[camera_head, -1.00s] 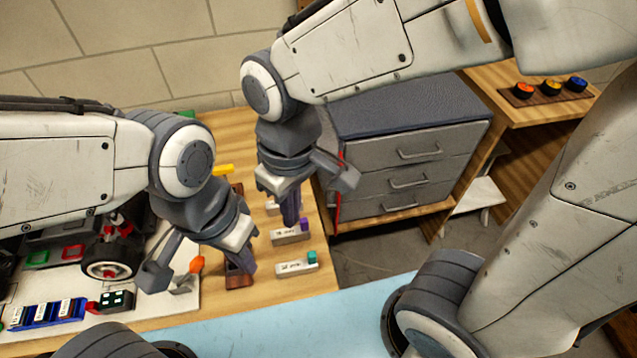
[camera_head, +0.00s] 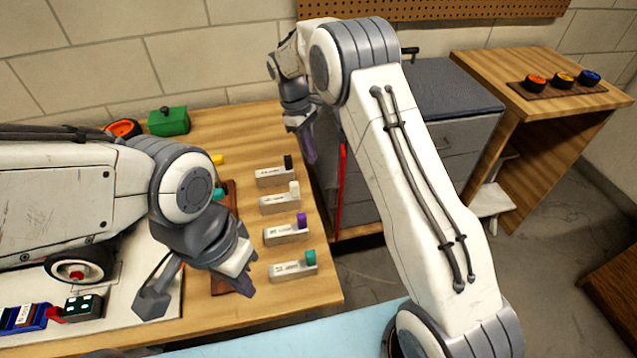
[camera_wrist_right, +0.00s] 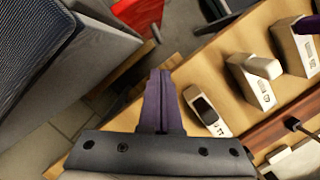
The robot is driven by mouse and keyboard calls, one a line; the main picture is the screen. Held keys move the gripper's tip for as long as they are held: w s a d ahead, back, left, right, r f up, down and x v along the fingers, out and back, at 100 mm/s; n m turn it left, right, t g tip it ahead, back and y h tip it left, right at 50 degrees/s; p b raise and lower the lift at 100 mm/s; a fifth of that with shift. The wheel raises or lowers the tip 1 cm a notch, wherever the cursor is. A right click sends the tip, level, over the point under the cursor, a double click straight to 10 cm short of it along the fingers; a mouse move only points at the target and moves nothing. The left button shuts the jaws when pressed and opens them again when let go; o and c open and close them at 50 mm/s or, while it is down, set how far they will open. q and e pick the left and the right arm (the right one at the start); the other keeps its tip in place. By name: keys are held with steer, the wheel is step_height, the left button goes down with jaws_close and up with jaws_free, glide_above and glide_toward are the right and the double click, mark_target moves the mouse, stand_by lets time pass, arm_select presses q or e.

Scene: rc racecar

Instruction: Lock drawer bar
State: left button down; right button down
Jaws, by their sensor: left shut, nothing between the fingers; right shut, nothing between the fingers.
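The grey drawer cabinet (camera_head: 458,140) stands right of the wooden bench, partly hidden behind my right arm. A thin upright red bar (camera_head: 341,190) runs along the cabinet's left front edge. My right gripper (camera_head: 309,148) is shut and empty, pointing down just left of the cabinet, near the bar's upper end; I cannot tell whether it touches. In the right wrist view its purple fingers (camera_wrist_right: 160,95) are together, with the cabinet (camera_wrist_right: 70,75) at the left. My left gripper (camera_head: 244,280) is shut and empty over the bench's front part.
Several labelled holders, one with a teal top (camera_head: 293,266), line the right side of the bench (camera_head: 240,130). A green box (camera_head: 168,121) sits at the back. Colored knobs (camera_head: 563,79) are on a side table at right. Floor shows between cabinet and bench front.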

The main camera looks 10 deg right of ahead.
steer(key=shift+f, duration=0.1)
steer(key=x, duration=0.9)
steer(key=shift+f+b, duration=0.35)
steer(key=shift+f, duration=0.05)
